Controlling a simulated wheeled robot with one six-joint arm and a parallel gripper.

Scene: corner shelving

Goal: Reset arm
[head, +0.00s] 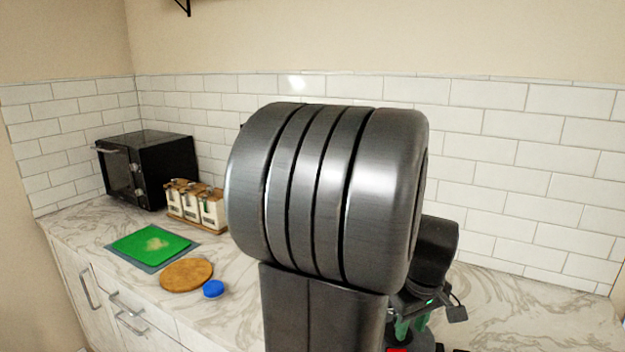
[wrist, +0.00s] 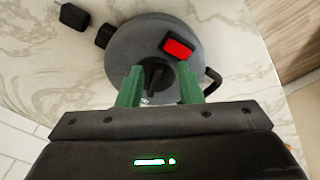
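My gripper (wrist: 160,84) shows in the wrist view with its two green fingers apart. A round grey lidded pot (wrist: 128,47) lies beyond the fingertips, with a dark knob (wrist: 153,72) seen between them. I cannot tell how far the fingers are above it, but they do not appear closed on the knob. A red block (wrist: 177,47) sits on the lid. In the head view my arm fills the middle, and my gripper (head: 408,326) shows only in part at the lower right, low over the counter. The pot is mostly hidden there.
The marble counter (head: 530,310) runs along a tiled wall. A black microwave (head: 150,165), a rack of jars (head: 195,203), a green cutting board (head: 150,245), a round wooden board (head: 186,274) and a blue lid (head: 213,289) stand left. A small black object (wrist: 74,17) lies near the pot.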

